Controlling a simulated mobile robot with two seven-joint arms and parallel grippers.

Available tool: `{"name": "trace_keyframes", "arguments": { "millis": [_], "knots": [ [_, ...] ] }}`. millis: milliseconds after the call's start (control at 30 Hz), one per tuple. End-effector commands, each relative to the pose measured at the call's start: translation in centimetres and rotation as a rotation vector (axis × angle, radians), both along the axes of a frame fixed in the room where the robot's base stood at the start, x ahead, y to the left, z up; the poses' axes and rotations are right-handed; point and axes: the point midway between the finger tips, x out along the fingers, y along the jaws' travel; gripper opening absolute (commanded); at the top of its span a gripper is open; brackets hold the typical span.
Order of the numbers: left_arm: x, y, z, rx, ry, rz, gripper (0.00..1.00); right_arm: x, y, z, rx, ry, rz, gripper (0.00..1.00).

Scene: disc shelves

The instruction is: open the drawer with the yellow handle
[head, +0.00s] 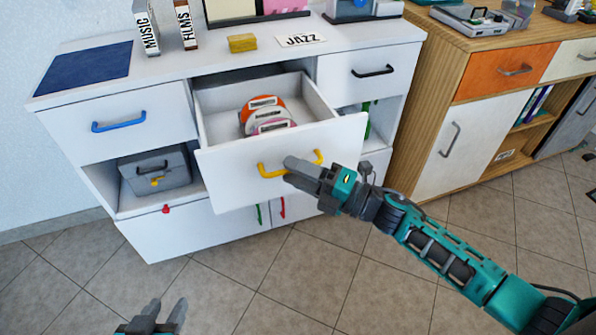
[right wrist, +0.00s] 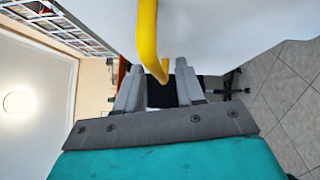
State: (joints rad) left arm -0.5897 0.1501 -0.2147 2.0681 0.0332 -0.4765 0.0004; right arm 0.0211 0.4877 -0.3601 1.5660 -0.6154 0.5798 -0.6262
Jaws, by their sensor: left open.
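The drawer (head: 225,172) with the yellow handle (head: 271,171) stands pulled out of the white cabinet, its inside showing. It holds a few rounded things, one orange (head: 262,106) and one pink (head: 272,121). My left gripper (head: 163,310) is open and empty low at the bottom left, over the floor and away from the cabinet.
The white cabinet also has a blue-handled drawer (head: 118,123) at left and a black-handled drawer (head: 371,72) at right. A grey box (head: 155,165) sits in the left compartment. A wooden cabinet (head: 430,95) stands at right. The tiled floor (head: 240,285) in front is clear.

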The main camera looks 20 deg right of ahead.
Motion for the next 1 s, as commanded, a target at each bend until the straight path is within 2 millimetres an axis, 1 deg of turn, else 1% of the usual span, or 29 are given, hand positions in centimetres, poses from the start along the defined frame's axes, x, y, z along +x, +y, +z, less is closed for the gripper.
{"name": "trace_keyframes", "arguments": {
  "millis": [133,233,500,700,800,1000],
  "knots": [
    [0.0,0.1,0.0,0.004,0.000,-0.003,0.43,-0.5,-0.6,-0.1,-0.001,0.001,-0.001,0.38],
    [0.0,0.1,0.1,0.005,0.001,-0.003,0.43,-1.6,-1.7,-0.4,-0.003,0.003,-0.001,0.38],
    [-0.1,0.1,0.4,0.005,0.001,-0.003,0.43,-5.6,-6.1,-1.1,-0.003,0.004,-0.001,0.38],
    [-0.1,0.1,0.5,0.005,0.003,-0.003,0.43,-7.8,-8.5,-1.5,-0.001,0.003,0.000,0.38],
    [-0.2,0.1,0.5,0.004,0.003,-0.003,0.43,-8.4,-9.1,-1.6,0.000,0.001,0.000,0.38],
    [-0.2,0.0,0.5,-0.002,0.005,0.001,0.43,-8.7,-9.5,-1.6,0.000,-0.001,0.000,0.38]
  ]
}}
